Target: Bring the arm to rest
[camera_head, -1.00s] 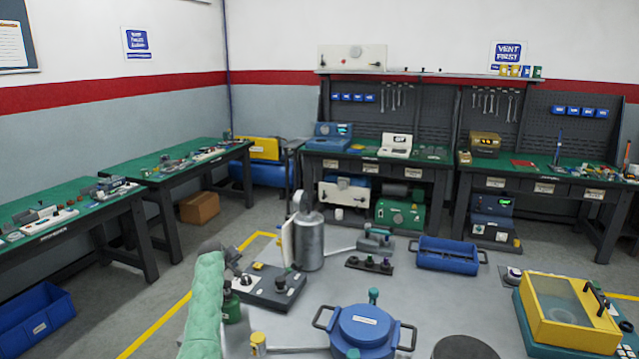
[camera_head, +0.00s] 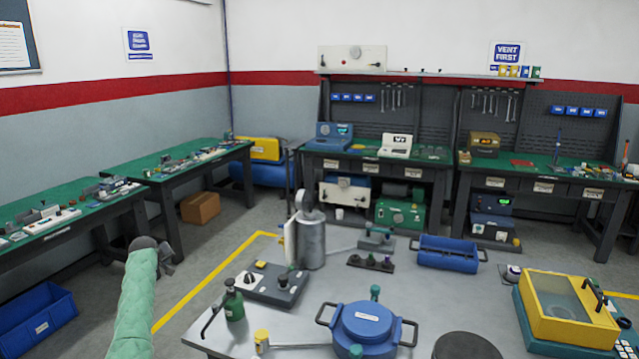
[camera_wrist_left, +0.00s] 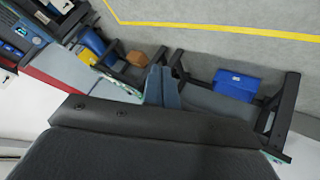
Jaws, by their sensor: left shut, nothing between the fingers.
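My left arm, in a pale green sleeve, comes up from the bottom left of the head view. Its dark gripper (camera_head: 166,256) is shut and empty, out over the floor to the left of the grey work table (camera_head: 285,330). The left wrist view shows the closed fingers (camera_wrist_left: 161,86) with nothing between them, the floor and side benches beyond. My right gripper is in neither view.
On the grey table stand a green bottle (camera_head: 234,302), a dark control box (camera_head: 268,284), a metal cylinder (camera_head: 311,243), a blue lidded pot (camera_head: 365,325) and a yellow box (camera_head: 566,309). A blue bin (camera_head: 38,318) sits on the floor at left. Floor around the gripper is clear.

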